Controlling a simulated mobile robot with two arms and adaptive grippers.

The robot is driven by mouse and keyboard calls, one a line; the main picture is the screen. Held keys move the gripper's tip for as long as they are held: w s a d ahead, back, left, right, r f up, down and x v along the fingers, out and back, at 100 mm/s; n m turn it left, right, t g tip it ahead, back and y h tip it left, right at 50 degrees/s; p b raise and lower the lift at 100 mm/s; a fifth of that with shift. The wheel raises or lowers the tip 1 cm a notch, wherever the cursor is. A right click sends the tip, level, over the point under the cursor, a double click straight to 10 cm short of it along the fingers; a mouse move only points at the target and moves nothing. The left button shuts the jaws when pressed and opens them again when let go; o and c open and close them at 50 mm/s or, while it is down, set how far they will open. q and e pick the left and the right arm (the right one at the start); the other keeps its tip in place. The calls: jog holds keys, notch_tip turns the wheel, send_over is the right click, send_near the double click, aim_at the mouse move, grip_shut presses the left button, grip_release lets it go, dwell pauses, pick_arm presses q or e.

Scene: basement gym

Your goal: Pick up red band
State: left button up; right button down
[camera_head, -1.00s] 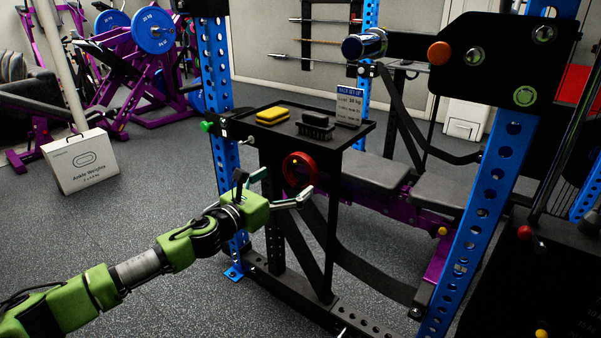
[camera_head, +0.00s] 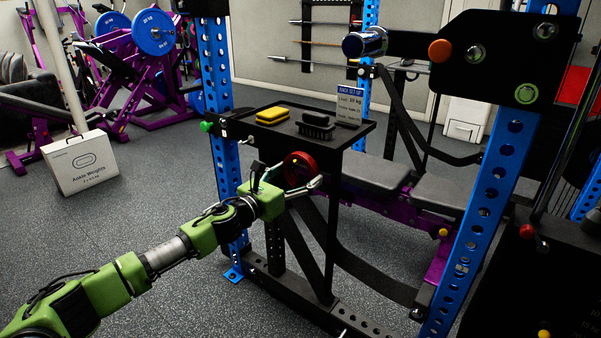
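The red band (camera_head: 301,155) is a red ring hanging upright just below the front edge of the black tray (camera_head: 344,142) on the rack. My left gripper (camera_head: 291,177) comes in from the lower left and is at the ring's left and lower side. Its fingers are spread, with the lower pale-tipped finger reaching past the ring's bottom edge and the upper dark finger at its left. The gripper covers part of the ring's lower left. Whether a finger touches the ring I cannot tell. My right gripper is not in view.
The tray holds a yellow block (camera_head: 272,116), a black brush (camera_head: 316,125) and a small sign (camera_head: 349,107). Blue rack uprights (camera_head: 485,190) stand on both sides. Black straps (camera_head: 375,280) hang below. A white ankle weights box (camera_head: 82,164) stands at left on open floor.

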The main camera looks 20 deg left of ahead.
aim_at(296, 160)
pick_arm(q)
jog(key=shift+r, duration=0.15)
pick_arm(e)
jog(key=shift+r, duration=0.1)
pick_arm(q)
notch_tip(296, 160, up, 2)
jog(key=shift+r+p, duration=0.1)
jog(key=shift+p, duration=0.65)
jog(key=shift+s+a+r+p, duration=0.15)
jog(key=shift+r+p, duration=0.25)
jog(key=shift+r, duration=0.3)
jog(key=b+v, duration=0.2)
jog(key=v, duration=1.5)
jog(key=shift+s+b, duration=0.3)
jog(key=shift+b, duration=0.05)
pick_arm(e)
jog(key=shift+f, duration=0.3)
pick_arm(q)
jog(key=shift+f, duration=0.1)
jog(key=shift+f, duration=0.1)
